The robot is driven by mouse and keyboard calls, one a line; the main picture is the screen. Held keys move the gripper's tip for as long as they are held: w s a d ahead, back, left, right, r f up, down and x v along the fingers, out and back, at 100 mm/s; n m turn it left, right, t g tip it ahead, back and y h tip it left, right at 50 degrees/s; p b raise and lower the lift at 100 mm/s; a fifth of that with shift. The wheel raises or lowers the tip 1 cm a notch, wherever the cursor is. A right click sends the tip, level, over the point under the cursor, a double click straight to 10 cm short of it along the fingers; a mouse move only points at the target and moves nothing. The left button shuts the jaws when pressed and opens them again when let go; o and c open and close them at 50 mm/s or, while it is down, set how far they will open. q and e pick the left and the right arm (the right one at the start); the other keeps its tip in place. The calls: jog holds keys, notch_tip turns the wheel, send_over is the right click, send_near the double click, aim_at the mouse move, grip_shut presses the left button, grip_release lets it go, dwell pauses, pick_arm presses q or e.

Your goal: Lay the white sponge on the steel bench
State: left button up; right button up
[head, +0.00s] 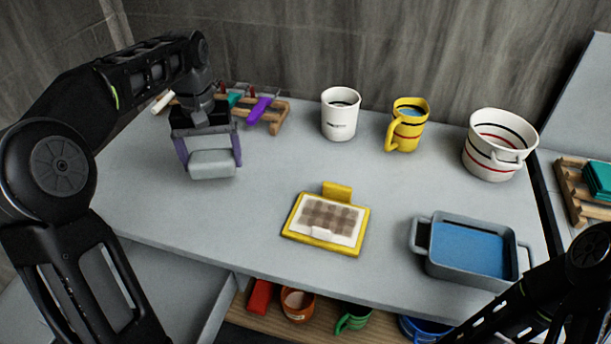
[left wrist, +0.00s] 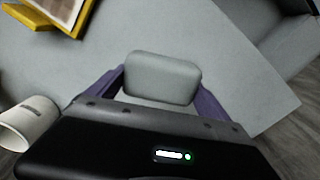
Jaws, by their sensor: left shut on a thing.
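The white sponge (head: 213,164) is a pale, rounded block between the purple fingers of my left gripper (head: 210,156). The left wrist view also shows the sponge (left wrist: 163,78), with one finger of my left gripper (left wrist: 160,90) against each side. The grey steel bench (head: 270,164) lies below it. The sponge is over the bench's left part; I cannot tell whether its underside touches the surface. My right arm enters at the lower right of the head view, but its gripper is out of sight.
A wooden rack (head: 272,120) with coloured items stands behind my left gripper. A white mug (head: 340,116), yellow mug (head: 406,130) and striped white pot (head: 497,148) line the back. A yellow-framed panel (head: 289,232) and grey tub (head: 437,268) sit in front. Bench between is clear.

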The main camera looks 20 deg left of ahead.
dwell(0.4)
pick_arm(q)
send_over(222, 199)
jog(key=shift+f+p, duration=0.3)
jog(key=shift+f, duration=2.75)
jog(key=shift+f, duration=1.9)
jog(key=shift+d+f, duration=0.1)
jog(key=o, duration=1.3)
jog(key=shift+o, duration=0.2)
notch_tip(222, 199, up, 12)
jog(key=shift+s+r, duration=0.1)
jog(key=shift+r, duration=0.05)
